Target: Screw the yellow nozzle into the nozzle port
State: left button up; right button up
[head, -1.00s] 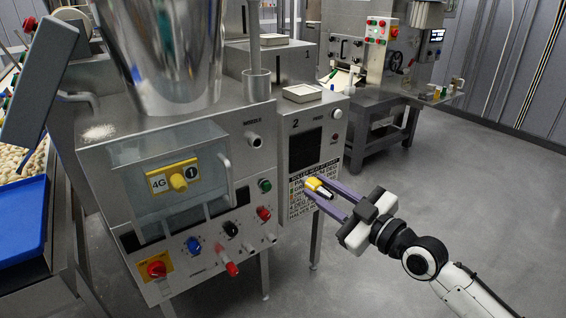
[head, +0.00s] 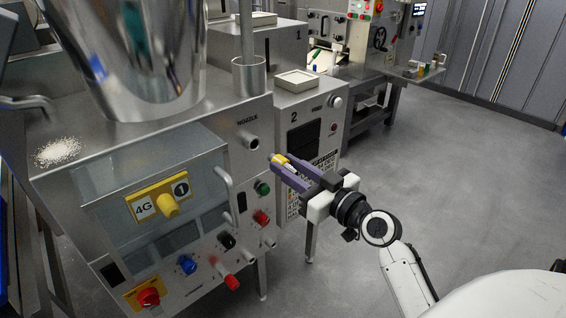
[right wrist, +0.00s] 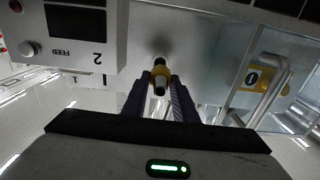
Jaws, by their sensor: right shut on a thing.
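The yellow nozzle (head: 280,159) is between the fingertips of my right gripper (head: 282,163), which is shut on it. The nozzle port (head: 253,142) is a short metal stub under the "NOZZLE" label on the machine's front. The nozzle is a little right of and below the port in the head view, with a visible gap. In the right wrist view the nozzle (right wrist: 161,75) shows a yellow band and dark ends between the fingers of the right gripper (right wrist: 161,86). The port is not clearly told apart behind it there. My left gripper is out of view.
The machine's front carries a "4G" yellow plate (head: 158,203), a door handle (head: 224,183) and several coloured knobs. A box marked 2 (head: 300,115) stands close behind the gripper. The floor (head: 470,170) to the right is open.

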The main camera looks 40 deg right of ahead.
aim_at(276, 157)
jog(key=shift+s+r, duration=0.2)
jog(key=shift+s, duration=0.3)
jog(key=shift+w+a, duration=0.2)
jog(key=shift+w, duration=2.65)
jog(key=shift+w, duration=1.2)
jog(key=o, duration=1.1)
jog(key=shift+a, duration=0.1)
jog(key=shift+o, duration=0.2)
jog(key=shift+o, duration=0.5)
jog(key=shift+o, duration=0.8)
jog(key=shift+s, duration=0.1)
